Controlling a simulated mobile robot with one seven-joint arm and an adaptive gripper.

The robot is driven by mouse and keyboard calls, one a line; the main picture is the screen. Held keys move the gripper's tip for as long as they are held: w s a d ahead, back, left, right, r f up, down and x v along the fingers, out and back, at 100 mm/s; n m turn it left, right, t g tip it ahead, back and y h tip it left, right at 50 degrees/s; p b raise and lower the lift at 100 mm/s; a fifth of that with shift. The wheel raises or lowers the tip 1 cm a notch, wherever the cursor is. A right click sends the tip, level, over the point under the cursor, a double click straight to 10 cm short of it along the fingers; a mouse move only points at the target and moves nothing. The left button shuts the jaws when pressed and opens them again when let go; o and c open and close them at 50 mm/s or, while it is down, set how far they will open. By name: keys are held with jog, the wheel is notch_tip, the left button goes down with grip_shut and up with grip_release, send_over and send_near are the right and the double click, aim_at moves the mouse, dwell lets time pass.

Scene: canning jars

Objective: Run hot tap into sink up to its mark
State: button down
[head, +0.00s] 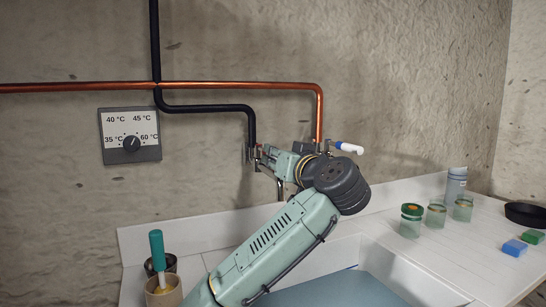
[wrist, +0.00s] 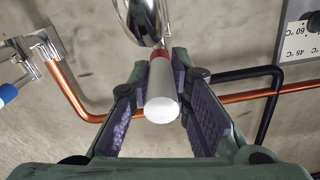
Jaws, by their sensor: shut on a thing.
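In the wrist view, a white tap handle with a red band (wrist: 161,95) lies between the fingers of my gripper (wrist: 161,108), which is shut on it. In the head view my gripper (head: 266,156) is at the left tap, under the black pipe, and mostly hides it. A second tap handle, white with a blue end (head: 349,147), sticks out to the right under the copper pipe. The white sink (head: 405,272) is below, partly behind my arm. Its inside shows a flat blue-grey surface; I cannot tell whether this is water.
A dial panel (head: 131,135) with temperatures hangs on the wall at left. A pot (head: 164,292) with a green-handled tool stands at lower left.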

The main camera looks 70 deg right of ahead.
jog(key=shift+r, duration=0.1)
jog(key=c, duration=1.5)
grip_release()
jog(key=shift+o, duration=0.2)
jog(key=v, duration=1.2)
